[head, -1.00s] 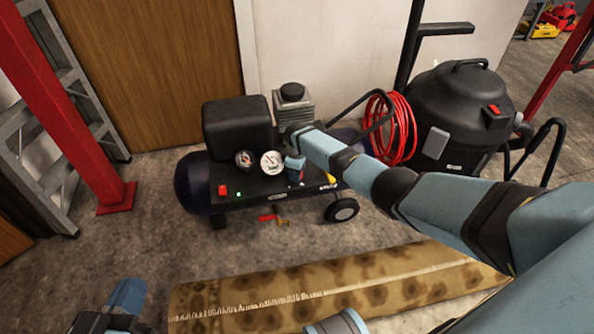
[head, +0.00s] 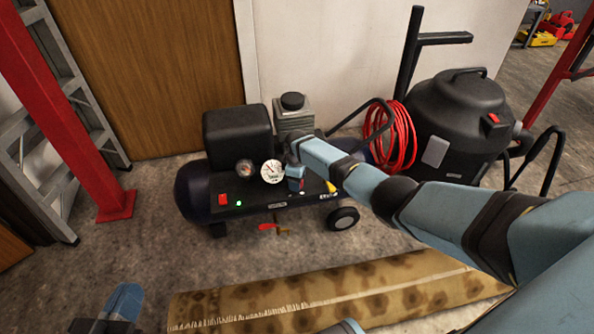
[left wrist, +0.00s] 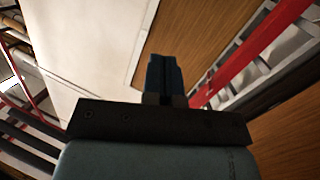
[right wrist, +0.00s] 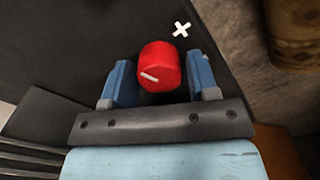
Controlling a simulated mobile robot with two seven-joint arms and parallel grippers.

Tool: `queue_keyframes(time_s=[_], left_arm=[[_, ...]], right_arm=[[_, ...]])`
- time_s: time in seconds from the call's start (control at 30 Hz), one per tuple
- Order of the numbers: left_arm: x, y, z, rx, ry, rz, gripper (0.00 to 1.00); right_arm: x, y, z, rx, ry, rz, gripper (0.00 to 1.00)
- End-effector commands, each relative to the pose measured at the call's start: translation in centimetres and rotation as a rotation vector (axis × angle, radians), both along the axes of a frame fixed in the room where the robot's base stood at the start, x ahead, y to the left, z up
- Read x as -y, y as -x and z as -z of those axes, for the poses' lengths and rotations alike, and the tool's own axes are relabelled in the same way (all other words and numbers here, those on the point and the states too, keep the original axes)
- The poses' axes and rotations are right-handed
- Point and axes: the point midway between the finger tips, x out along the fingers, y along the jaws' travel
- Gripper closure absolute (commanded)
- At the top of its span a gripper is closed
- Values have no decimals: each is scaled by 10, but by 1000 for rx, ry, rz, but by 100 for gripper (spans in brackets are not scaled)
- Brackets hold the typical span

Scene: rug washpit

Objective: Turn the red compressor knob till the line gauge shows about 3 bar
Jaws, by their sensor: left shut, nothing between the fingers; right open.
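The red compressor knob (right wrist: 160,66), with a white pointer line, stands between the spread fingers of my right gripper (right wrist: 158,72) in the right wrist view. Gaps show on both sides of it. In the head view my right gripper (head: 296,178) is over the compressor's top panel and mostly hides the knob. A white-faced gauge (head: 271,171) sits just left of it, and a smaller, darker gauge (head: 245,168) further left. Their readings are too small to tell. My left gripper (left wrist: 163,76) is shut and empty, away from the compressor.
The dark compressor (head: 190,187) stands on wheels before a wooden door (head: 150,70). A red hose coil (head: 392,135) and black vacuum (head: 462,120) are to its right. A ladder (head: 85,110) and red post (head: 70,120) stand left; a patterned rug (head: 330,295) lies in front.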

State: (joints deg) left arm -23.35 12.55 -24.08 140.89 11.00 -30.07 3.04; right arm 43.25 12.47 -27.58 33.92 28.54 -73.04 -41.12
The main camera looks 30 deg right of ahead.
Motion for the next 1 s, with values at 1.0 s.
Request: queue_keyframes(time_s=[1.0], left_arm=[[-11, 3, -83, 226, 111, -101, 100]], right_arm=[[0, 0, -134, 0, 0, 0, 46]])
